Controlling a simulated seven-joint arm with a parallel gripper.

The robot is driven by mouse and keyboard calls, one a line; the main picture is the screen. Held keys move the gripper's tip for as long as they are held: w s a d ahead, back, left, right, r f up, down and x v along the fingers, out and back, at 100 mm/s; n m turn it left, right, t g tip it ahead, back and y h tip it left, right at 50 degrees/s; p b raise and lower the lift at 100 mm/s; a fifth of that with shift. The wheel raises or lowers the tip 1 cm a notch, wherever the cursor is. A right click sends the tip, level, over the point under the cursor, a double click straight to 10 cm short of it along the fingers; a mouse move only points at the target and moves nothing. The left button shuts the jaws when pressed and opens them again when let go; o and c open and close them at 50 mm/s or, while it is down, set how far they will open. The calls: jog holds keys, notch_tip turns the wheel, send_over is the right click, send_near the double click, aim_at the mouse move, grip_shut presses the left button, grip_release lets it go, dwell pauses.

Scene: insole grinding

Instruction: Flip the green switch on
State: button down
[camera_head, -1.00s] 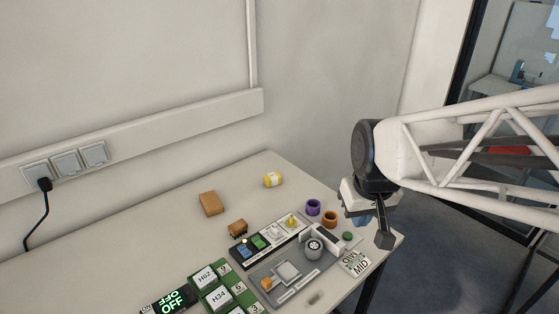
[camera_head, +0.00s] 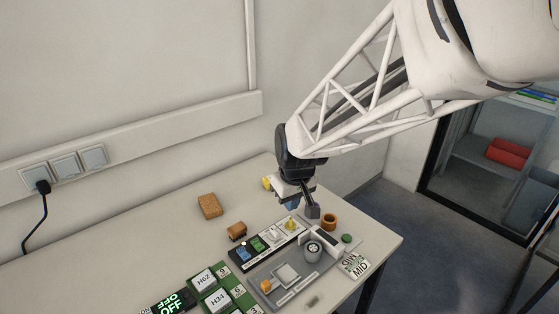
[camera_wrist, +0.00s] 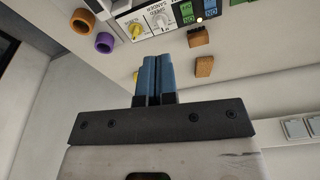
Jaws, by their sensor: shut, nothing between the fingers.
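The green switch (camera_head: 257,243) sits on the black control panel (camera_head: 237,264), between a blue switch (camera_head: 243,253) and the dials. In the wrist view the green switch (camera_wrist: 186,12) shows at the top edge, beside the blue one (camera_wrist: 209,8). My gripper (camera_head: 291,203) is in the air above the table, behind the panel's yellow-knob end and apart from the switch. In the wrist view its blue fingers (camera_wrist: 158,62) are shut together with nothing between them, and the panel lies beyond their tips.
A brown block (camera_head: 209,206) and a small brown brush-like block (camera_head: 236,230) lie behind the panel. An orange ring (camera_head: 330,221) stands right of my gripper. A grey tray (camera_head: 262,275) and green labelled blocks (camera_head: 217,299) are in front. A yellow object (camera_head: 267,183) is partly hidden by my gripper.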

jog(key=n, duration=0.2)
send_over(254, 240)
jog(key=s+d, duration=0.2)
notch_tip(254, 240, down, 6)
jog(key=shift+r, duration=0.1)
jog(key=shift+f, duration=0.2)
jog(key=shift+w+a+f, duration=0.3)
jog(key=shift+f, duration=1.95)
jog(key=shift+w+a+f, duration=0.25)
jog(key=shift+f, duration=1.95)
jog(key=shift+w+a+f, duration=0.3)
jog(key=shift+f, duration=1.95)
